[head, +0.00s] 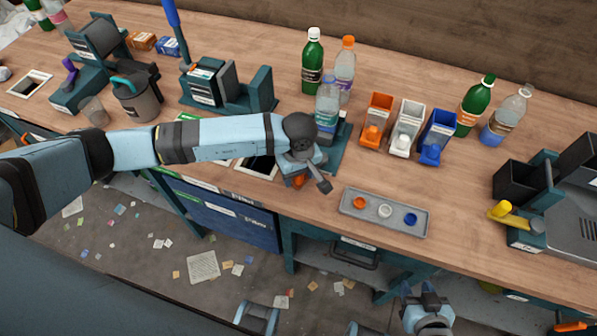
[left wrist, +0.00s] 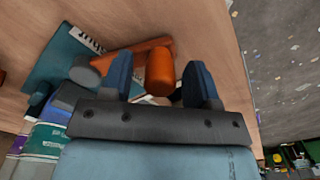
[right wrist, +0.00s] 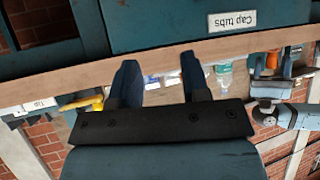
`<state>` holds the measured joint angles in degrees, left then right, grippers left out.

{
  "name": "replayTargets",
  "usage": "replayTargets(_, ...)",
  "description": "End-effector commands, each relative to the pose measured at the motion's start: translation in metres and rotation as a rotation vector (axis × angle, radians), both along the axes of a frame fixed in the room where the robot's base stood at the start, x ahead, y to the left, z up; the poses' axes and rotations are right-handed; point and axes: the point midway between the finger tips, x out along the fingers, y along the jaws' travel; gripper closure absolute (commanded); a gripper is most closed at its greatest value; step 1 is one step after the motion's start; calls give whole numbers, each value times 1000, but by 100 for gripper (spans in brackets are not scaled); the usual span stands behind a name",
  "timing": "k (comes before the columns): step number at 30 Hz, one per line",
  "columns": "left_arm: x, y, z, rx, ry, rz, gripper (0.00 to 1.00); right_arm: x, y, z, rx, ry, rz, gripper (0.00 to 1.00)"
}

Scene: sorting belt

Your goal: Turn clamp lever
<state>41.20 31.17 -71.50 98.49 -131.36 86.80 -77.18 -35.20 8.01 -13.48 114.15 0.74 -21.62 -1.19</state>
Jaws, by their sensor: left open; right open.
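The orange clamp lever (left wrist: 160,72) shows in the left wrist view, its rounded grip between my left fingers. Its bar runs to a grey pivot (left wrist: 84,75) by the teal clamp base (left wrist: 62,55). My left gripper (head: 308,178) is open around the grip; I cannot tell whether a finger touches it. In the head view the lever is mostly hidden, with a bit of orange (head: 297,181) below the gripper. A clear bottle (head: 327,105) stands upright at the clamp. My right gripper (head: 428,308) is open and empty, low in front of the bench, also in its wrist view (right wrist: 160,82).
A grey tray (head: 375,228) with orange, white and blue caps lies right of the clamp. Orange (head: 376,120), white (head: 405,128) and blue (head: 436,138) cap dispensers stand behind it. Several bottles stand further back. A station with a yellow-knobbed lever (head: 502,209) is at the right.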

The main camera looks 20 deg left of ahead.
Motion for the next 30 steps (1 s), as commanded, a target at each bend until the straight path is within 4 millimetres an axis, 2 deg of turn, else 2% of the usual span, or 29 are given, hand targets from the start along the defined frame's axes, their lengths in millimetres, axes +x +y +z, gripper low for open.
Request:
replayTargets(8, 0, 0, -2, 0, 0, 0, 45, 0, 0, 0, 0, 0, 0, 57)
replayTargets(15, 0, 0, -2, 0, 0, 0, 98, 0, 0, 0, 0, -1, -1, 57)
replayTargets(16, 0, 0, -1, -1, 1, 0, 100, 0, 0, 1, 0, -1, -1, 57)
replayTargets(23, 1, 1, -2, -1, -1, -12, 100, 1, 0, -1, 0, -3, -1, 57)
replayTargets(30, 6, 10, -5, 1, -2, -99, 100, 1, 0, -19, 1, -4, -1, 57)
